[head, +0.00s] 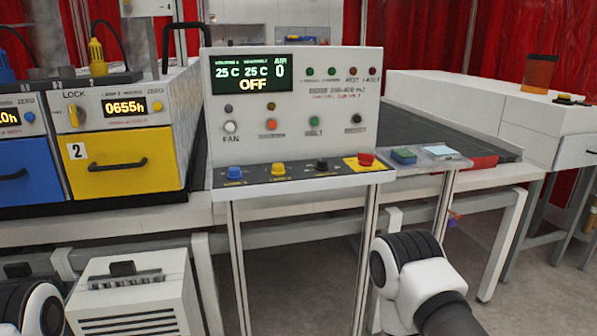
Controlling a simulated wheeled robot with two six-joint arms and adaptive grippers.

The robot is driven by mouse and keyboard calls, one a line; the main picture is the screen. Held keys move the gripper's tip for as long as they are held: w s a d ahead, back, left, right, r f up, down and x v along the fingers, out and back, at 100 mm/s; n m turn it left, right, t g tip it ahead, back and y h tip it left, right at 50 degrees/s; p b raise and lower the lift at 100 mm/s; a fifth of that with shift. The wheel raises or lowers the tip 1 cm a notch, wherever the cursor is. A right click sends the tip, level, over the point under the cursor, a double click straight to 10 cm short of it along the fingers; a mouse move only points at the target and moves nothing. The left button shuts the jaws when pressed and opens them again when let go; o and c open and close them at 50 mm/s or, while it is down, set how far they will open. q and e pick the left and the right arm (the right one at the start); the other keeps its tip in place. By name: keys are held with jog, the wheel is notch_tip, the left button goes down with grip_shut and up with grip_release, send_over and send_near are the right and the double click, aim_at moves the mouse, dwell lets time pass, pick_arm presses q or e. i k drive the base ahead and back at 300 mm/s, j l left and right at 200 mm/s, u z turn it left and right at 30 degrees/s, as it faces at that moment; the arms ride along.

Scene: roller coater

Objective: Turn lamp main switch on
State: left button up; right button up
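The control panel (300,105) stands upright in the middle of the head view. Its display (252,73) reads 25 C, 25 C, 0 and OFF. Below are a white button marked FAN (230,127), an orange button (271,124), a green button (314,122) and a dark button (356,119). The sloped ledge has a blue knob (235,173), a yellow knob (278,169), a black knob (322,165) and a red button (365,159) on yellow. I cannot read which control is the lamp main switch. My arm links show at the bottom corners, but neither gripper is visible.
Left of the panel are a yellow lamp drawer (125,177), marked 2 and reading 0655h, and a blue drawer (28,188). A white vented box (135,290) stands below. The conveyor (425,130) runs behind the panel. Grey floor (545,290) is clear at right.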

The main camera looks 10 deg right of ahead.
aim_at(367, 159)
jog(key=i+l+z, duration=0.3)
jog(key=l, duration=0.3)
jog(key=i+l+z, duration=0.35)
jog(key=l, duration=0.2)
jog(key=i+l+z, duration=0.3)
jog(key=l, duration=0.2)
